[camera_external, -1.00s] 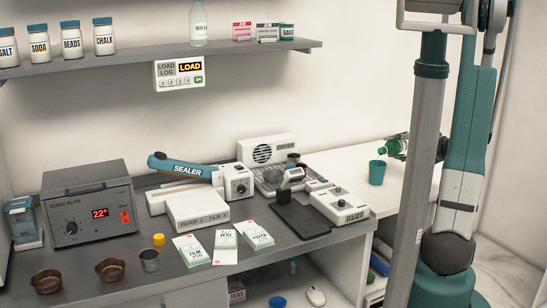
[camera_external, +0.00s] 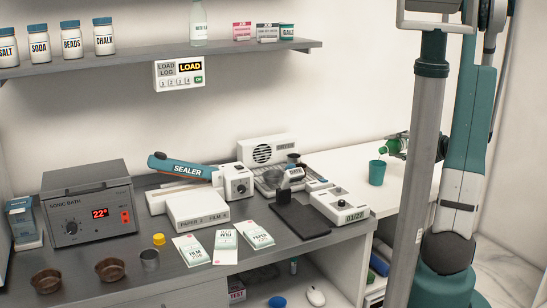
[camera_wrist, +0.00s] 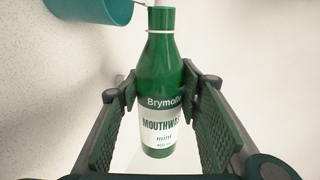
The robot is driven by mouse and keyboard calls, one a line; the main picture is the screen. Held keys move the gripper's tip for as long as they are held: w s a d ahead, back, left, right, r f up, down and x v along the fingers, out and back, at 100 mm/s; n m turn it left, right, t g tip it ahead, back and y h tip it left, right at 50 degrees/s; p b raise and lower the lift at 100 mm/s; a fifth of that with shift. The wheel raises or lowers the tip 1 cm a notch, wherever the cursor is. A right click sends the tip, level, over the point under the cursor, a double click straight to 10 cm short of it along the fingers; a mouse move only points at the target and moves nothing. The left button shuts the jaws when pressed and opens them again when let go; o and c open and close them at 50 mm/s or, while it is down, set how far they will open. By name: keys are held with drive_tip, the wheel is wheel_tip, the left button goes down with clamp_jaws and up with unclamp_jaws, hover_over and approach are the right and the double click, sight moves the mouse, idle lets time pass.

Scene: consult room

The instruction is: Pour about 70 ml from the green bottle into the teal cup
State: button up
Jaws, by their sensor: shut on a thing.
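The teal cup (camera_external: 377,173) stands upright on the white counter at the right in the external view. Part of it shows at the top left of the wrist view (camera_wrist: 95,10). The green bottle (camera_external: 393,146), labelled mouthwash, mint, is held tipped, with its mouth end just above the cup's rim. In the wrist view the bottle (camera_wrist: 162,75) lies between the two finger pads. My gripper (camera_wrist: 160,92) is shut on the bottle's body. It also shows small in the external view (camera_external: 400,143). I cannot tell the liquid level in the cup.
The white counter (camera_external: 345,157) around the cup is mostly clear. A shelf (camera_external: 150,58) hangs above.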

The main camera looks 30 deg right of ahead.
drive_tip(key=shift+r, duration=0.15)
idle(0.3)
drive_tip(key=shift+w+d+r+n, duration=0.1)
drive_tip(key=shift+w+d+n, duration=0.05)
drive_tip(key=shift+d+n, duration=0.2)
drive_tip(key=shift+r+h, duration=0.1)
drive_tip(key=shift+h, duration=0.2)
idle(0.7)
drive_tip(key=shift+d, duration=0.1)
drive_tip(key=f+m, duration=0.1)
drive_tip(key=f+m+y+b, duration=0.1)
drive_tip(key=shift+d+f, duration=0.2)
drive_tip(key=shift+f, duration=0.15)
drive_tip(key=shift+m, duration=0.25)
drive_tip(key=shift+d+f, duration=0.1)
drive_tip(key=shift+d+f+m+y, duration=0.1)
drive_tip(key=shift+f+m+y, duration=0.2)
drive_tip(key=shift+m, duration=0.1)
drive_tip(key=shift+d+f, duration=0.1)
drive_tip(key=shift+f, duration=0.1)
idle(1.9)
